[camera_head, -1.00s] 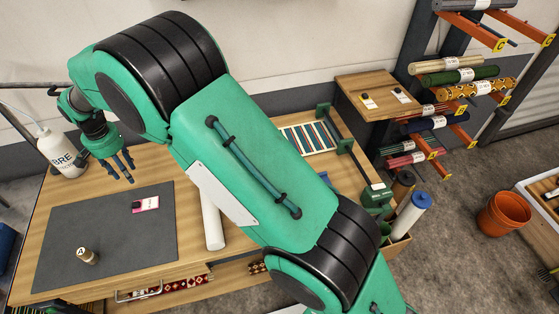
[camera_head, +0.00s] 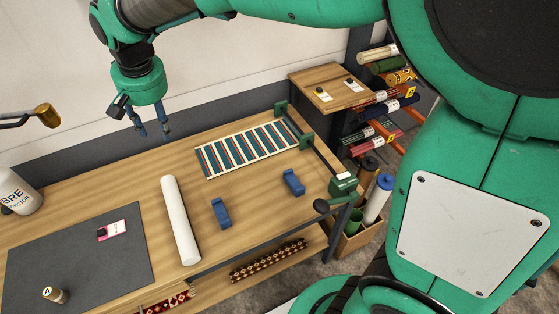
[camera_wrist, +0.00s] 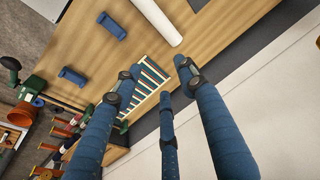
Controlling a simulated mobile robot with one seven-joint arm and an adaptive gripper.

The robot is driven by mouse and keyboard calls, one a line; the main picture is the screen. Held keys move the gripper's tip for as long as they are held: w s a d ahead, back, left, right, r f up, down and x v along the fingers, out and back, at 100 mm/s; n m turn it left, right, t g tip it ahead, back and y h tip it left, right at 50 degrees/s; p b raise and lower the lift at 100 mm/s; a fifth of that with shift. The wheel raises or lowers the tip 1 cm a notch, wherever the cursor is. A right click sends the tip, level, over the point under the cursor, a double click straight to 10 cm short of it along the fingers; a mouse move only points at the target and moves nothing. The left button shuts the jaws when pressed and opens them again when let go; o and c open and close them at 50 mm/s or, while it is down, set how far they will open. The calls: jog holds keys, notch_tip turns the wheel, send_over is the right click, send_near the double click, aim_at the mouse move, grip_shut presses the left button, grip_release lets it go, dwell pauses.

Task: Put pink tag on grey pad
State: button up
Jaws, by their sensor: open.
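The pink tag (camera_head: 112,230) lies flat on the right part of the grey pad (camera_head: 75,265), with a small black piece on it. The pad lies on the wooden table at the lower left of the head view. My gripper (camera_head: 152,136) hangs above the back of the table, up and to the right of the pad, apart from the tag. In the wrist view my gripper's blue fingers (camera_wrist: 150,85) are spread and empty.
A bottle-like stamp marked A (camera_head: 55,294) stands on the pad. A white roll (camera_head: 181,220), two blue blocks (camera_head: 220,213) and a striped woven piece (camera_head: 247,149) lie on the table. A white bottle (camera_head: 18,192) stands at the left. A side shelf (camera_head: 340,92) holds two small tags.

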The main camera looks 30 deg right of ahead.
jog(key=s+d+r+t, duration=0.1)
jog(key=s+d+r, duration=0.3)
jog(key=s+d, duration=0.4)
jog(key=s+d+f+t, duration=0.1)
jog(key=s+d, duration=0.6)
jog(key=s, duration=0.3)
jog(key=s+d+f+t+h, duration=0.1)
jog(key=s+d, duration=0.7)
jog(key=s, duration=0.1)
jog(key=shift+s, duration=0.35)
